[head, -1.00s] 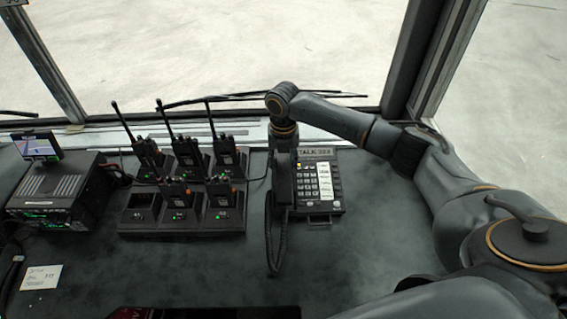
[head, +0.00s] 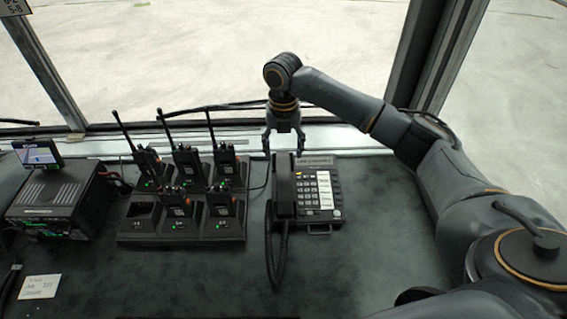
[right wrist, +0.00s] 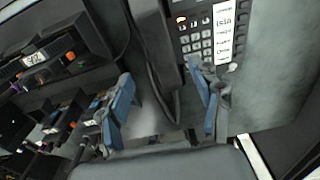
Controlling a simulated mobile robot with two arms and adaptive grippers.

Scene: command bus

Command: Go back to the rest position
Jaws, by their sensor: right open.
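My right gripper (head: 284,143) is open and empty in the head view, pointing down just above and behind the top end of the desk phone (head: 325,216). In the right wrist view its blue-padded fingers (right wrist: 163,112) are spread apart with nothing between them. The phone's handset (head: 284,190) lies on its cradle at the phone's left side, with its coiled cord hanging toward the front. The handset also shows in the right wrist view (right wrist: 156,38), beyond the fingers. My left gripper is not in view.
A charging dock (head: 180,238) with several handheld radios stands left of the phone, their antennas upright. A radio unit with a small screen (head: 38,154) is at the far left, with a paper note (head: 40,287) in front. The windshield is behind. Desk right of the phone is clear.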

